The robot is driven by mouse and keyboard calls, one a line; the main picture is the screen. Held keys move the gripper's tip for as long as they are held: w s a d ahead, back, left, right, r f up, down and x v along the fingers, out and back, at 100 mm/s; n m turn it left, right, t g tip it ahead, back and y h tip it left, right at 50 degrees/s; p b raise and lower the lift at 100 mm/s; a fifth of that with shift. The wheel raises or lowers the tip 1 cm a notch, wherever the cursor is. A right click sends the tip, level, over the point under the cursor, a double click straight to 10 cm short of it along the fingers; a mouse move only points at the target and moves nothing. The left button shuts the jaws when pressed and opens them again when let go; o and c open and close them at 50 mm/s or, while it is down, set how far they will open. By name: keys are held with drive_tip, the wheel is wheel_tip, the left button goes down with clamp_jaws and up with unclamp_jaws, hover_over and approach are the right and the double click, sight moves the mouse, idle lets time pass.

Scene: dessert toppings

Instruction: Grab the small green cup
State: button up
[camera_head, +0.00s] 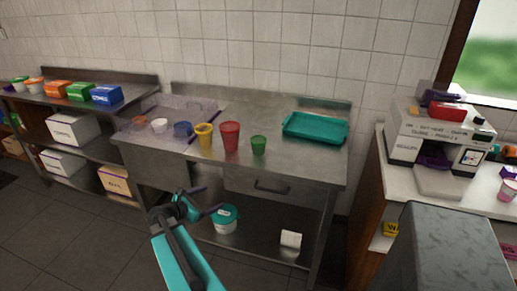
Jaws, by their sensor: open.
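The small green cup (258,146) stands on the steel table (290,171), near its front edge and right of a taller red cup (230,136). My gripper (212,200) is open and empty, in front of the table and lower in the picture than the cups. It is apart from the green cup, to its lower left. Nothing hides the green cup.
A yellow cup (204,135) stands close left of the red cup. A blue cup (183,129) and a clear tray (160,109) are farther left. A teal tray (316,128) lies at the right. A lidded white tub (225,219) sits on the lower shelf.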

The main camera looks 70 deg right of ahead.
sight(253, 145)
drive_tip(key=s+d+r+n+g+h, duration=0.1)
drive_tip(key=s+d+r, duration=0.2)
drive_tip(key=d+r, duration=0.3)
drive_tip(key=s+d+r+n+g+h, duration=0.1)
drive_tip(key=s+d+r, duration=0.3)
drive_tip(key=r, duration=0.5)
drive_tip(key=shift+s+d+h, duration=0.25)
drive_tip(key=shift+d+h, duration=0.35)
drive_tip(key=shift+d, duration=0.25)
drive_tip(key=shift+p+x, duration=0.85)
drive_tip(key=shift+x, duration=3.45)
drive_tip(key=shift+s+d+r+p, duration=0.15)
drive_tip(key=shift+d+p, duration=0.2)
drive_tip(key=shift+d, duration=0.2)
drive_tip(key=shift+p+x, duration=0.75)
drive_tip(key=shift+x, duration=1.3)
